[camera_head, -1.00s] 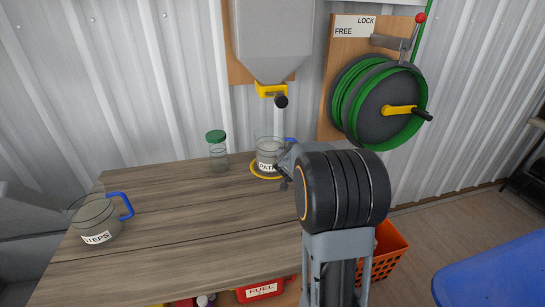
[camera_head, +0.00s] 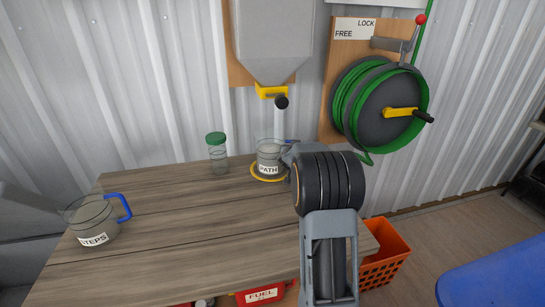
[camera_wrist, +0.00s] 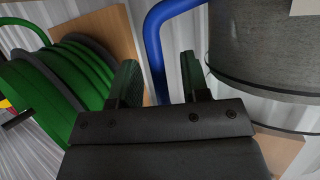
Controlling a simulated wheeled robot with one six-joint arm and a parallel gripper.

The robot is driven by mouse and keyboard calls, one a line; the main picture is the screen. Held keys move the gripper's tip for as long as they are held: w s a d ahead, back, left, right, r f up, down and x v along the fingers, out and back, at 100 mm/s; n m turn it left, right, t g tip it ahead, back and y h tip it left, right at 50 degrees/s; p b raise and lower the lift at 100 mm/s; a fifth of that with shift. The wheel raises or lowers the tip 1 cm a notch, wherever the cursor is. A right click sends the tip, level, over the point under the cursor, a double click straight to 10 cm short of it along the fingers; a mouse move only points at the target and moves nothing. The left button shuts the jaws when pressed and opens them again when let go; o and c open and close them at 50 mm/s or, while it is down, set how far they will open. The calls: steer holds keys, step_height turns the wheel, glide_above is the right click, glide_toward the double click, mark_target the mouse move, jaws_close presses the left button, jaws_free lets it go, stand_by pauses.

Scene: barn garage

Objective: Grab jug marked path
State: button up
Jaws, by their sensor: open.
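The jug marked PATH (camera_head: 268,157) is a clear jug with grey contents, standing upright on a yellow-rimmed round base under the hopper spout. Its blue handle is on its right side, mostly hidden by my arm in the head view. In the wrist view the handle (camera_wrist: 154,45) lies between the two fingers of my open gripper (camera_wrist: 160,80), and the grey jug body (camera_wrist: 262,45) is to the right. In the head view my gripper (camera_head: 290,150) is at the jug's right side, its fingers hard to make out.
Another jug, marked STEPS (camera_head: 93,222), stands at the table's left. A green-lidded jar (camera_head: 217,155) is left of the PATH jug. A green hose reel (camera_head: 380,105) is on the wall at right. An orange basket (camera_head: 387,258) is beside the table. The mid-table is clear.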

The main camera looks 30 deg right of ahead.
jaws_close()
stand_by(0.4)
stand_by(0.9)
steer(key=shift+r, duration=0.2)
